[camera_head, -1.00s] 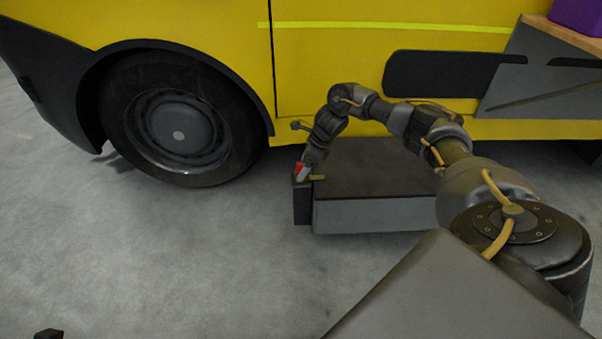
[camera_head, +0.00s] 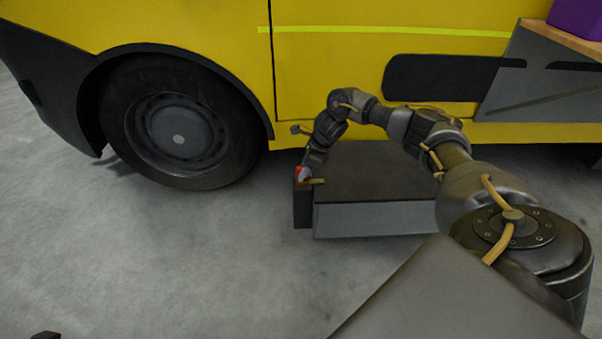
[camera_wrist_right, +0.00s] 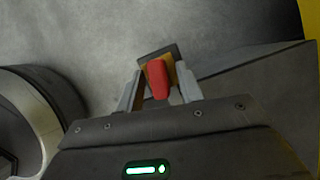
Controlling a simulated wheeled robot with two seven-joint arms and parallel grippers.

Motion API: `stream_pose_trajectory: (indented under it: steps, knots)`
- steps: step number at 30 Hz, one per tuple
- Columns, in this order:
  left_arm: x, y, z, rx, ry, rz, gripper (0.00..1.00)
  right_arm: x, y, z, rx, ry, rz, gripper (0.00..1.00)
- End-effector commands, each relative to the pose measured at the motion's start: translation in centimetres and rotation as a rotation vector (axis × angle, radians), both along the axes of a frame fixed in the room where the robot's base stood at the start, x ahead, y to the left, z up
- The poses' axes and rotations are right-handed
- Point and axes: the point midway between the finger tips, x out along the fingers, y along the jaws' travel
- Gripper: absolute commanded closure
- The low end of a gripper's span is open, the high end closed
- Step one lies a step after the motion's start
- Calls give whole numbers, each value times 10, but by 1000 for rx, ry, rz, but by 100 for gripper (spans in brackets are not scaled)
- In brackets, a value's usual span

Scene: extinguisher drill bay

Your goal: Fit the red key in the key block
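The red key (camera_wrist_right: 157,79) sits between the fingertips of my right gripper (camera_wrist_right: 158,88) in the right wrist view; both fingers appear closed on its sides. In the head view the red key (camera_head: 299,169) shows as a small red patch at the top of the dark, upright key block (camera_head: 303,207). My right gripper (camera_head: 305,176) points down over the block's top. In the wrist view the block's top (camera_wrist_right: 159,52) shows just beyond the key. I cannot tell how deep the key is in the block. Of my left gripper, at most a dark tip shows at the bottom left.
The block stands at the left front corner of a low grey platform (camera_head: 375,218). Behind are a yellow vehicle (camera_head: 340,30) and its black wheel (camera_head: 178,125). A purple box (camera_head: 577,18) rests on a wooden ledge at the upper right. The concrete floor (camera_head: 180,250) in front is clear.

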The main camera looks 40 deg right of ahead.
Motion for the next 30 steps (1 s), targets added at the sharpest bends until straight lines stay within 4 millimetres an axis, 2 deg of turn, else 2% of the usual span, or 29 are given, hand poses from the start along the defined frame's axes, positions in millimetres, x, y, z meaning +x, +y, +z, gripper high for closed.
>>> stream_pose_trajectory:
  steps: [1, 8, 16, 30]
  knots:
    - [0, 0, 0, 0, 0, 0, 26, 0, 0, 0, 0, 0, 0, 70]
    - [0, 0, 0, 0, 0, 0, 26, 0, 0, 0, 0, 0, 0, 100]
    - [0, 0, 0, 1, 4, 1, 26, 0, 0, 2, 0, 0, 0, 100]
    - [0, -1, 18, 1, 2, 0, 26, 0, 0, 22, 0, 0, 0, 100]
